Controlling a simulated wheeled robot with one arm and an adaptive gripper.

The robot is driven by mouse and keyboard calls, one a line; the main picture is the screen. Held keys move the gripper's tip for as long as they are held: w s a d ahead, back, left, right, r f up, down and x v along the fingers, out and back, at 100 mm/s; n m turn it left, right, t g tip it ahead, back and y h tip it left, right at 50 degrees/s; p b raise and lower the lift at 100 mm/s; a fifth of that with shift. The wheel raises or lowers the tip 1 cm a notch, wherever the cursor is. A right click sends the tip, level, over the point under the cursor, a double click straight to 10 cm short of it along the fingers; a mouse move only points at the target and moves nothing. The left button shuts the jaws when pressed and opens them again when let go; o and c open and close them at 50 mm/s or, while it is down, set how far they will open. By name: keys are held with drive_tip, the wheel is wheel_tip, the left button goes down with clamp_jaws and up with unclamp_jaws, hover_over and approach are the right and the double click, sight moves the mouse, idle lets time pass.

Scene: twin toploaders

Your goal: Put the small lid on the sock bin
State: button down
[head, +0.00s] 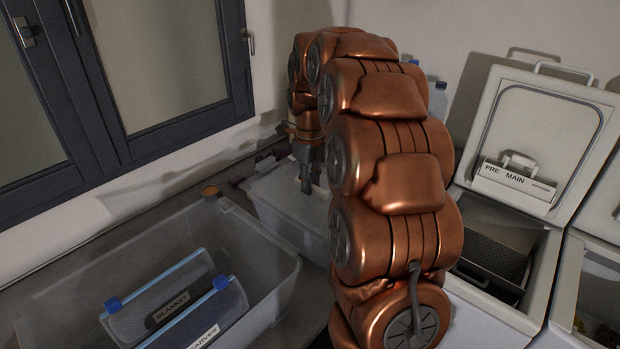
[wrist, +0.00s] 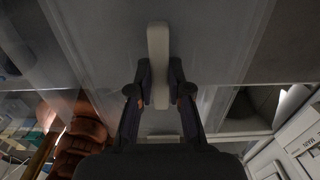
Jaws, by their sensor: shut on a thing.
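My gripper (head: 307,172) points down beyond the big open bin, partly hidden behind my own copper arm. In the wrist view, my gripper (wrist: 159,88) is shut on the pale bar handle (wrist: 158,45) of a grey translucent lid (wrist: 210,40). In the head view, the small lid (head: 275,207) lies over a smaller translucent bin (head: 305,240), which I take for the sock bin. I cannot tell whether the lid rests on its rim or is held just above it. My arm hides the bin's right side.
A large open translucent bin (head: 275,285) stands at front left, holding bags labelled BLANKET (head: 165,300) and SCARVES (head: 205,330). A window (head: 165,60) is behind. An open top-loading washer (head: 500,312) stands at right, its lid (head: 545,125) raised. Bottles (head: 437,98) stand behind my arm.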

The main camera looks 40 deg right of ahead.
drive_tip(key=shift+f+b, duration=0.35)
drive_tip(key=shift+b, duration=0.05)
drive_tip(key=shift+f, duration=0.2)
drive_tip(key=c, duration=1.1)
unclamp_jaws()
drive_tip(key=shift+r+p, duration=0.6)
drive_tip(key=shift+r, duration=0.25)
drive_tip(key=shift+w+d+r+b, duration=0.1)
drive_tip(key=shift+r+b, duration=0.1)
drive_tip(key=shift+b, duration=0.35)
wheel_tip(320, 180, up, 11)
drive_tip(key=b, duration=0.3)
